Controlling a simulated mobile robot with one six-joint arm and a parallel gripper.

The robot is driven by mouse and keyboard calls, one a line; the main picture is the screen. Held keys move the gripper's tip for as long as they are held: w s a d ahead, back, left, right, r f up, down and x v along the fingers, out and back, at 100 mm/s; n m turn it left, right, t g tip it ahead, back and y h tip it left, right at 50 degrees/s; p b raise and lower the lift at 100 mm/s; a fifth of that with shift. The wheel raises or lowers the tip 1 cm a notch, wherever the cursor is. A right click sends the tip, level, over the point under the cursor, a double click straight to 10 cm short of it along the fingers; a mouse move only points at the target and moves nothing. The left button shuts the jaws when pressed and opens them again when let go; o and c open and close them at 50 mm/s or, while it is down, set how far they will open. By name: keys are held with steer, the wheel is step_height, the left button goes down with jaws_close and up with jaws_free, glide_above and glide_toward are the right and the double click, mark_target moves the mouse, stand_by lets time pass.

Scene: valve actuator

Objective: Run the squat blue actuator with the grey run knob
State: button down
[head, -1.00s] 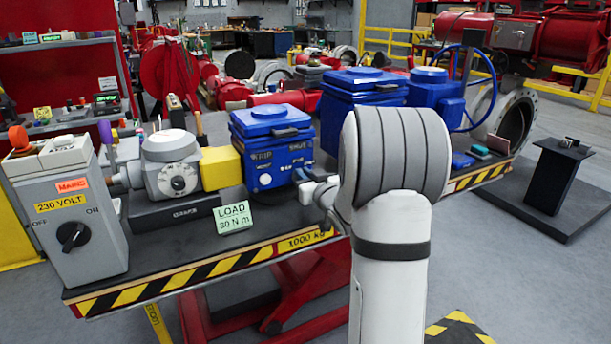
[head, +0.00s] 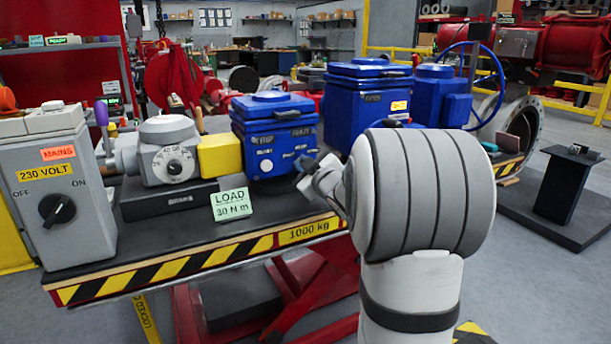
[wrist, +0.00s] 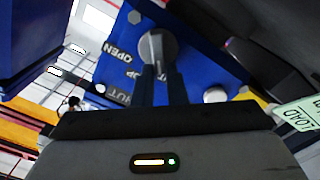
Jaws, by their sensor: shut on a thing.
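The squat blue actuator (head: 268,150) stands on the dark bench top beside a yellow block. Its front face shows in the wrist view (wrist: 190,62), with white lettering including OPEN, seen tilted. In the wrist view, my gripper's two dark fingers (wrist: 163,82) are shut on a round grey knob (wrist: 156,46) on that face. A separate pale round button (wrist: 215,94) lies to the right of the fingers. In the head view my gripper (head: 312,172) is at the right side of the actuator's front, and the knob is hidden by it.
A taller blue actuator (head: 350,105) stands to the right, behind my arm. A green LOAD card (head: 231,204) stands near the bench's striped front edge. A grey mains box (head: 60,190) with a black switch is at the left.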

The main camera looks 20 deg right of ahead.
steer(key=shift+a+f+n+b, duration=0.1)
steer(key=shift+f+n+b, duration=0.1)
steer(key=shift+n+b, duration=0.5)
steer(key=c, duration=1.5)
jaws_free()
steer(key=shift+r, duration=0.1)
steer(key=shift+o, duration=0.2)
steer(key=s+p, duration=0.1)
steer(key=s, duration=0.6)
steer(key=shift+s, duration=0.4)
